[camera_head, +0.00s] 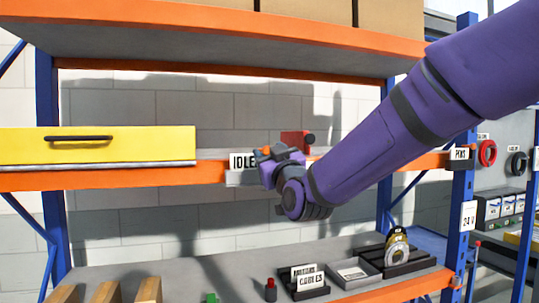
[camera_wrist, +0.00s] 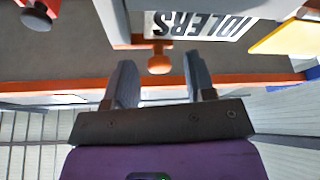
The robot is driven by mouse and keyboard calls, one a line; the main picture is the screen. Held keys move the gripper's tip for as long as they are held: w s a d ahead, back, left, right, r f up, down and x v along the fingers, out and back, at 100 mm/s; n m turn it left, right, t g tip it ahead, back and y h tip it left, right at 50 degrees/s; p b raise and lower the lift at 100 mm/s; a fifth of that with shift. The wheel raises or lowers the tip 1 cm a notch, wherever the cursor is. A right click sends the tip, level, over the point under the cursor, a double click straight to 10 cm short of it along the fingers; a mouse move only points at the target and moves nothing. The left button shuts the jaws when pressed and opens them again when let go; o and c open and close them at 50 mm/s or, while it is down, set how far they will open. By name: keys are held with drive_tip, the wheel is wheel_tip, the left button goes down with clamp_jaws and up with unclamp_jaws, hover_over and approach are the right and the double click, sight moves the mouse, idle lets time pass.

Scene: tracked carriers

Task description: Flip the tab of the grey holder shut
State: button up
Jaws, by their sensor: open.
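My gripper (camera_head: 268,154) is at the middle shelf's front edge, beside the "IDLERS" label. In the wrist view my gripper (camera_wrist: 158,68) is open, with its two grey fingers apart. A small orange knob (camera_wrist: 159,62) on a short orange stem shows between and just beyond the fingers, and no grip on it shows. Grey parts, seemingly of the grey holder (camera_wrist: 115,22), show beside the upside-down label (camera_wrist: 200,25). In the head view a grey piece (camera_head: 240,179) shows below the label (camera_head: 241,161). My arm and gripper hide much there. I cannot tell the tab's angle.
A red block (camera_head: 291,140) with a dark knob stands on the shelf behind my gripper; it also shows in the wrist view (camera_wrist: 38,10). A yellow drawer (camera_head: 100,147) is at left. Dark trays (camera_head: 303,284) lie on the lower shelf. An orange beam (camera_head: 110,180) edges the shelf.

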drive_tip(key=v, duration=1)
drive_tip(key=shift+s, duration=0.15)
drive_tip(key=shift+d, duration=0.15)
drive_tip(key=s+d+f+m+g+h, duration=0.3)
drive_tip(key=s+d+f+g, duration=0.15)
drive_tip(key=s+d, duration=0.4)
drive_tip(key=s+d+f+m+g+h, duration=0.25)
drive_tip(key=s+d+g, duration=0.3)
drive_tip(key=d, duration=0.65)
drive_tip(key=s+d+f+m+g+h, duration=0.1)
drive_tip(key=s+d+f+g, duration=0.1)
drive_tip(key=s, duration=0.3)
drive_tip(key=s+d+f+m+g+h, duration=0.1)
drive_tip(key=s+d+f+g+h, duration=0.1)
drive_tip(key=s, duration=0.3)
drive_tip(key=shift+s+d+f+g, duration=0.15)
drive_tip(key=shift+s+d+g, duration=0.25)
drive_tip(key=shift+g, duration=0.3)
drive_tip(key=shift+m, duration=0.25)
